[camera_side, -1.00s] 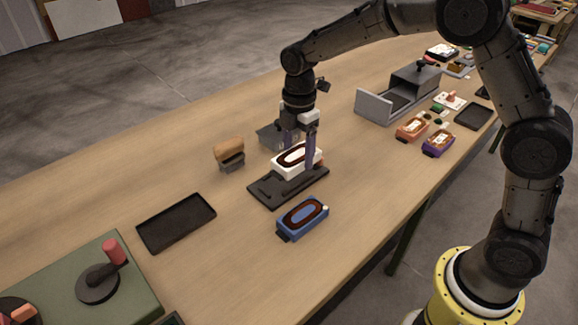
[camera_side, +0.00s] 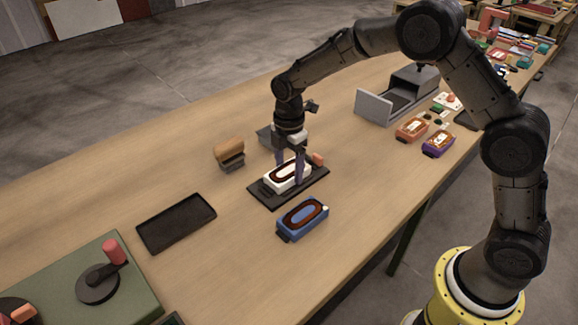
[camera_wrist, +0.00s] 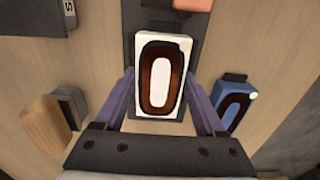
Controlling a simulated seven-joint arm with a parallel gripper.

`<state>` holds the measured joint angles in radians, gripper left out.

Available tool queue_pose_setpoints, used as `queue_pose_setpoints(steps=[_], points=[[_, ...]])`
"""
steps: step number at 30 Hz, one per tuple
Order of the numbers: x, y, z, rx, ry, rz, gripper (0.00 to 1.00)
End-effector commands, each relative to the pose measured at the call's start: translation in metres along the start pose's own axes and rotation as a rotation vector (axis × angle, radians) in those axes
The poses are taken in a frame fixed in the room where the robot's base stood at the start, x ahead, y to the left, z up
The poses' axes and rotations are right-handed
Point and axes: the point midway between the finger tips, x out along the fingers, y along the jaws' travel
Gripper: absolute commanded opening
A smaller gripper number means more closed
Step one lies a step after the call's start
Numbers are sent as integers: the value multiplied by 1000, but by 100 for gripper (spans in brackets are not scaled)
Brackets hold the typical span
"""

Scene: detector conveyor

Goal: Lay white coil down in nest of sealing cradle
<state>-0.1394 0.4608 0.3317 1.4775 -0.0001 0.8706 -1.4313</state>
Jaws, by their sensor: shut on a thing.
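The white coil (camera_side: 282,179), a white block with a dark brown oval winding on top, sits low at the dark sealing cradle (camera_side: 266,198). It also shows in the wrist view (camera_wrist: 160,45), between my fingers. My gripper (camera_side: 290,176) points down with its purple fingers shut on the coil's two sides. In the wrist view, the dark cradle (camera_wrist: 138,17) shows behind and under the coil. The coil looks level and lined up with the cradle. The coil hides the nest, so I cannot tell whether it is fully seated.
A blue coil (camera_side: 302,217) lies just in front of the cradle. A wooden-topped block (camera_side: 229,150) stands to the left. An empty black tray (camera_side: 176,222) lies further left. A grey chute (camera_side: 397,100) and orange (camera_side: 411,129) and purple (camera_side: 438,143) coils are at right.

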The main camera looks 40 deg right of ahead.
Motion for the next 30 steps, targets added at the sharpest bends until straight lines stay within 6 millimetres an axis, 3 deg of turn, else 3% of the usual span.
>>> queue_pose_setpoints(steps=[12,13,17,30], points=[[14,-2,0,0,-1,-6,0],[15,-2,0,0,-1,-9,74],[16,-3,0,0,-1,-11,97],[8,-4,-1,1,0,-16,100]])
